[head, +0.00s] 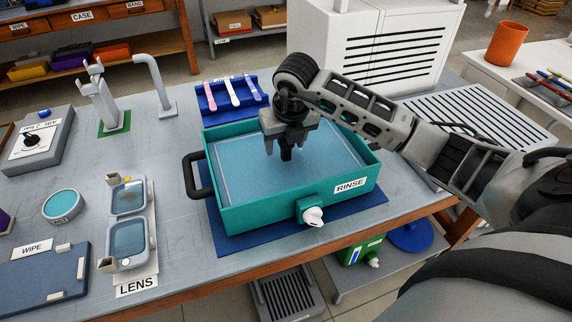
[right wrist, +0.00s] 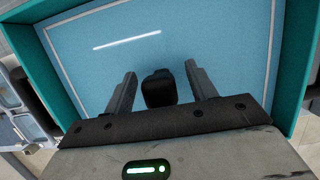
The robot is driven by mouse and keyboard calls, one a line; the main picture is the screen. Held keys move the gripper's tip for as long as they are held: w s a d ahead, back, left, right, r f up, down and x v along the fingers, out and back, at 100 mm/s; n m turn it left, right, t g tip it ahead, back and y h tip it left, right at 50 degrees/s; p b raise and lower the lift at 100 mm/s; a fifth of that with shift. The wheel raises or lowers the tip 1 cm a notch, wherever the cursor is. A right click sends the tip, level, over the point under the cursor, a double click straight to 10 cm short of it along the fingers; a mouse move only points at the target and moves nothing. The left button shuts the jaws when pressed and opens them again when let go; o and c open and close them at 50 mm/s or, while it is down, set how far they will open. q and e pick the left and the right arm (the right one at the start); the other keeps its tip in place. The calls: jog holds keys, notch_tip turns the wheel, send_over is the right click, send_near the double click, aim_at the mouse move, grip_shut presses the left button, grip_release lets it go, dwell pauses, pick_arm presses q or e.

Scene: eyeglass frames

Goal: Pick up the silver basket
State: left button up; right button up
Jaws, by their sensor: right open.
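No silver basket can be made out for certain in either view. The teal tank marked RINSE (head: 262,212) holds a flat blue surface with a thin pale border; this also fills much of the right wrist view (right wrist: 215,45). My right gripper (head: 286,150) is over the middle of the tank, pointing down. In the right wrist view its two fingers (right wrist: 158,88) are apart, with a dark blunt piece (right wrist: 159,88) between them. I cannot tell what that piece is or whether anything touches it. My left gripper is not in view.
A black handle (head: 192,175) juts from the tank's left side, and a white tap (head: 313,215) from its front. A blue rack (head: 226,103) with pastel strips stands behind. Lens trays (head: 128,240) lie left. A white vented cabinet (head: 375,45) stands behind right.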

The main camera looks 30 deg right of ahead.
grip_shut()
jog(key=shift+r, duration=0.1)
notch_tip(320, 180, up, 18)
dwell(0.9)
